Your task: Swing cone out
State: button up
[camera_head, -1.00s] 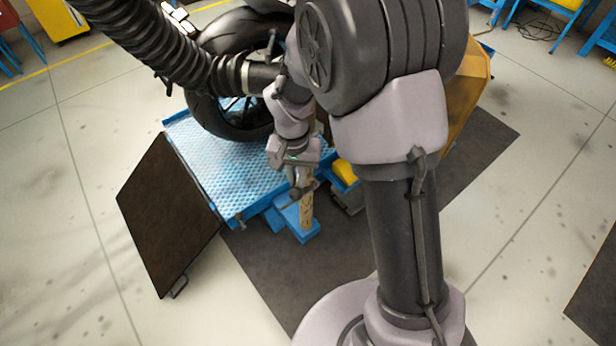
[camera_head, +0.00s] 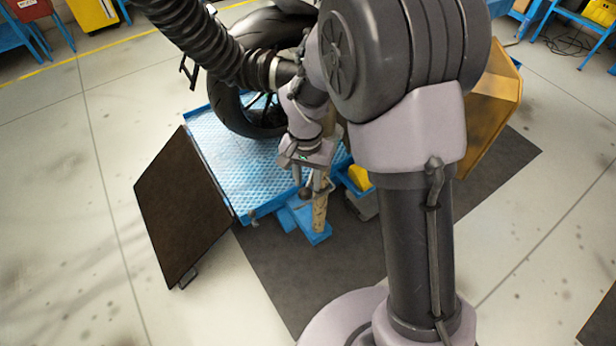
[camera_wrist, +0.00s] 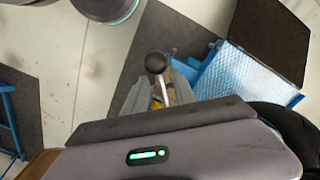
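No plain cone shape can be made out. A tan upright post (camera_head: 320,212) stands on a blue foot (camera_head: 312,232) at the front edge of the blue wheel platform (camera_head: 232,160). A dark round knob (camera_head: 305,193) sits beside the post. The wrist view shows a ball knob (camera_wrist: 155,63) on a slim rod. My gripper (camera_head: 308,178) points down just above the knob and post. Its fingers look apart, and in the wrist view my gripper (camera_wrist: 158,85) has grey fingers on either side of the rod. Whether they touch it cannot be told.
A black tyre (camera_head: 250,125) stands on the platform. A dark ramp plate (camera_head: 185,205) slopes off its left side. A yellow block (camera_head: 359,177) lies right of the post, with a tan panel (camera_head: 492,98) behind my arm. Open floor (camera_head: 80,230) lies left.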

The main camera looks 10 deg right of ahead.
jog(key=shift+w, duration=0.1)
notch_tip(320, 180, up, 18)
jog(key=p, duration=0.7)
jog(key=shift+a+f, duration=0.2)
jog(key=shift+f, duration=0.05)
jog(key=shift+r, duration=0.1)
